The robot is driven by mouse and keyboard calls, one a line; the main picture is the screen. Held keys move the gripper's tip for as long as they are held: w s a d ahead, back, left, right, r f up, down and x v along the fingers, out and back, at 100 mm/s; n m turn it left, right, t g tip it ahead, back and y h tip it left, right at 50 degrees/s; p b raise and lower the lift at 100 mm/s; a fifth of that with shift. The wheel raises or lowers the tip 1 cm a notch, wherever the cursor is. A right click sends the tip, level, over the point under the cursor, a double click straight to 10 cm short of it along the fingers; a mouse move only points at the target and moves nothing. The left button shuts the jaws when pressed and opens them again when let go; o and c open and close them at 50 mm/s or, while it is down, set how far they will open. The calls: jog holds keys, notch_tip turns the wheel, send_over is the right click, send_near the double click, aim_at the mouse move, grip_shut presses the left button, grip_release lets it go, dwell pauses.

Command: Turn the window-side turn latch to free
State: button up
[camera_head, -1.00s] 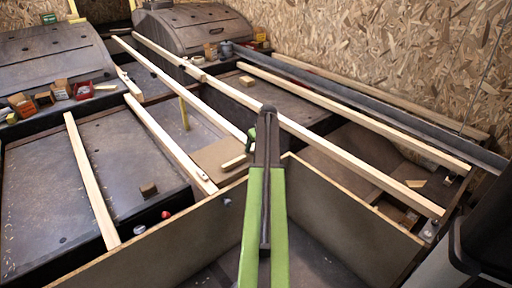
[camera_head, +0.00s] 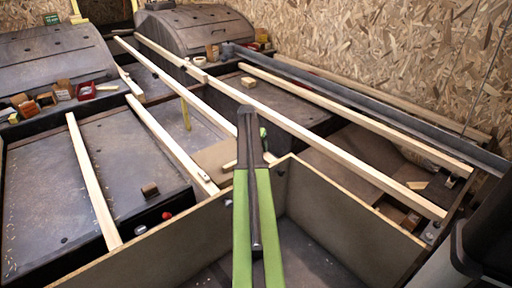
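My green and dark arm rises from the bottom middle, and its dark upper end stands in front of the wooden battens. A small green part of the arm shows just right of that end. My gripper's fingers cannot be made out; the arm seems to hide them. I cannot tell for sure which fitting is the window-side turn latch, and no window is in view. Small fittings that show are a pale piece on a batten end (camera_head: 204,176), a round knob (camera_head: 228,202) on the panel beside my arm, and a metal fitting (camera_head: 430,232) at the right corner.
Long battens (camera_head: 340,156) cross the frame. An upright panel (camera_head: 350,218) with a corner stands close around my arm. Two dark wheel arches (camera_head: 200,27) lie at the back, with small boxes (camera_head: 62,90) at left. A chipboard wall (camera_head: 400,60) closes the right side.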

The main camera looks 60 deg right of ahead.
jog(key=m, duration=0.1)
jog(key=m+g, duration=0.1)
jog(key=m, duration=0.1)
jog(key=m+g, duration=0.1)
jog(key=m, duration=0.1)
jog(key=shift+w+d, duration=0.2)
jog(key=shift+d, duration=0.05)
jog(key=shift+m, duration=0.3)
jog(key=o, duration=1.4)
jog(key=shift+r, duration=0.15)
jog(key=p+v, duration=1.6)
jog(key=v, duration=0.1)
jog(key=shift+w+d+r, duration=0.1)
jog(key=shift+w+d, duration=0.1)
jog(key=shift+w, duration=0.05)
